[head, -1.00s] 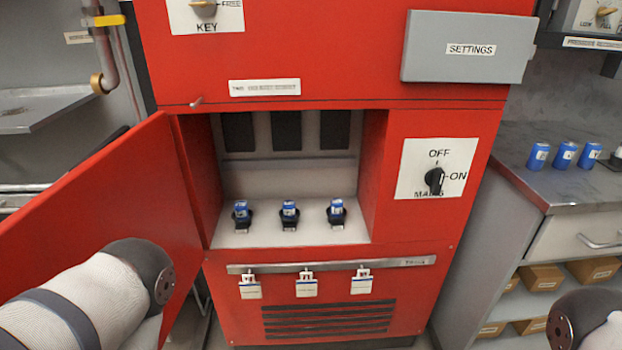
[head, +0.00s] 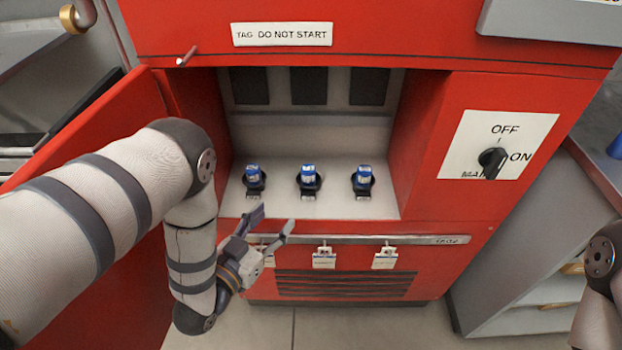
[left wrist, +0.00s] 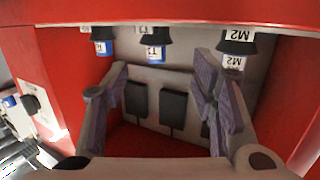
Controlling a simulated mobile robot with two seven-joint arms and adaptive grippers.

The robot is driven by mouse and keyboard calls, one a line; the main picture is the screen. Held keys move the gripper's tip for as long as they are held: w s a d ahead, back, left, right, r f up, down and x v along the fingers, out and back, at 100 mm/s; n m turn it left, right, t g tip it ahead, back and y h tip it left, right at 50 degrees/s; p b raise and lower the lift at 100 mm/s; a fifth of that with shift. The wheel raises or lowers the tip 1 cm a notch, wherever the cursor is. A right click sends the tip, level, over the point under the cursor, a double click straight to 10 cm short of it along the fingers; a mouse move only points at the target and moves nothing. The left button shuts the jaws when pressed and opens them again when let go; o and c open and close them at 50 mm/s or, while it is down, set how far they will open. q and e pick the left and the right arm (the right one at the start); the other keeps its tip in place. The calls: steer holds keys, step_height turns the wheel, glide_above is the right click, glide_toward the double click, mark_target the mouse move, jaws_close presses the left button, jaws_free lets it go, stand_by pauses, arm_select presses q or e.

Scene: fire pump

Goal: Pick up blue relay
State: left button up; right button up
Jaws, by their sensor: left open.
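Three blue relays stand in black sockets in the open red cabinet: a left one (head: 253,175), a middle one (head: 308,174) and a right one (head: 363,177). My left gripper (head: 273,220) is open and empty, in front of the shelf and below the left and middle relays. In the left wrist view the picture is turned over, and the relays hang along the top. There the middle relay (left wrist: 155,48), marked T1, lies between the open fingers (left wrist: 160,66), beyond their tips. A relay marked M2 (left wrist: 234,56) is by the right finger. My right gripper is out of view.
The open red door (head: 90,140) stands beside my left arm. Hanging tags (head: 324,258) on a rail (head: 400,240) lie below the shelf. The shelf front (head: 335,209) is clear.

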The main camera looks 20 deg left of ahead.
mark_target(305, 174)
arm_select(q)
steer(key=shift+t+h, duration=0.3)
steer(key=shift+t, duration=0.3)
steer(key=w+d, duration=0.1)
steer(key=w, duration=0.3)
steer(key=w+d+r, duration=0.1)
steer(key=w, duration=0.3)
steer(key=w+d+r+b, duration=0.1)
steer(key=w, duration=0.4)
jaws_close()
